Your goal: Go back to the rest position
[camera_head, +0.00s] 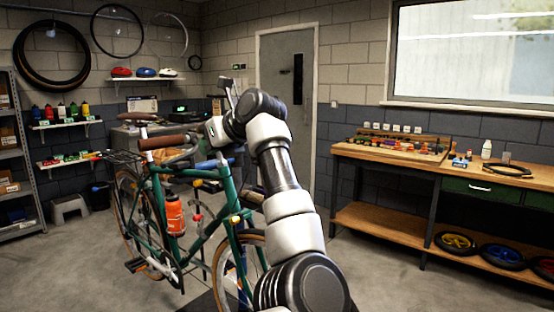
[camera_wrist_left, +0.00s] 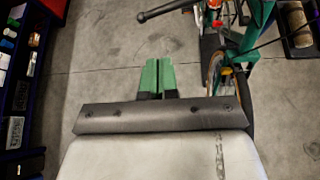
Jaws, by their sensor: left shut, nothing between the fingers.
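My left arm (camera_head: 285,190) rises through the middle of the head view, in front of the bike, and bends at the top. The left gripper's green fingers (camera_wrist_left: 158,64) show in the left wrist view, side by side and closed, with nothing between them. Bare floor lies beyond them. In the head view the gripper itself is hard to make out at the bent end of the arm. My right gripper is in neither view.
A green bike (camera_head: 205,232) with an orange bottle (camera_head: 174,215) stands behind my left arm, partly hidden by it. A wooden workbench (camera_head: 390,152) is at the right, with wheels on its lower shelf. A grey shelf rack (camera_head: 18,150) stands far left. Floor (camera_head: 80,270) is clear at front left.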

